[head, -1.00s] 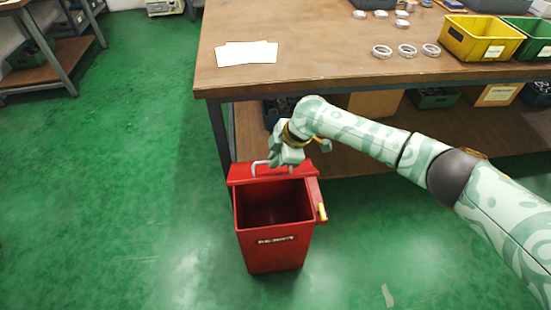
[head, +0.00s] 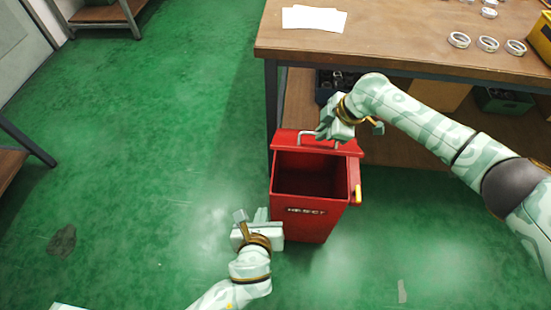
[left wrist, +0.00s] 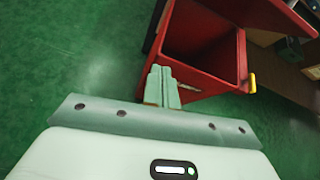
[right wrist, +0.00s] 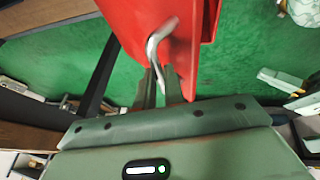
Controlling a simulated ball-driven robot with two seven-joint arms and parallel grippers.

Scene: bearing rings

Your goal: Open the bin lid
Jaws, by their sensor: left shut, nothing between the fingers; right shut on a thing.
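The red bin (head: 308,219) stands upright on the green floor in front of the workbench, with its dark inside showing. Its red lid (head: 350,148) is raised at the back edge, with a metal handle (head: 304,135) on it. My right gripper (head: 322,132) is at the lid; in the right wrist view its fingers (right wrist: 163,88) are shut on the handle (right wrist: 157,42). My left gripper (head: 252,213) is beside the bin's left front side; in the left wrist view its fingers (left wrist: 161,88) are together and empty, close to the bin wall (left wrist: 205,82).
The wooden workbench (head: 400,40) stands behind the bin, with white papers (head: 314,18) and several metal rings (head: 487,44) on top. A lower shelf holds boxes. A yellow bin (head: 542,38) is at the right edge.

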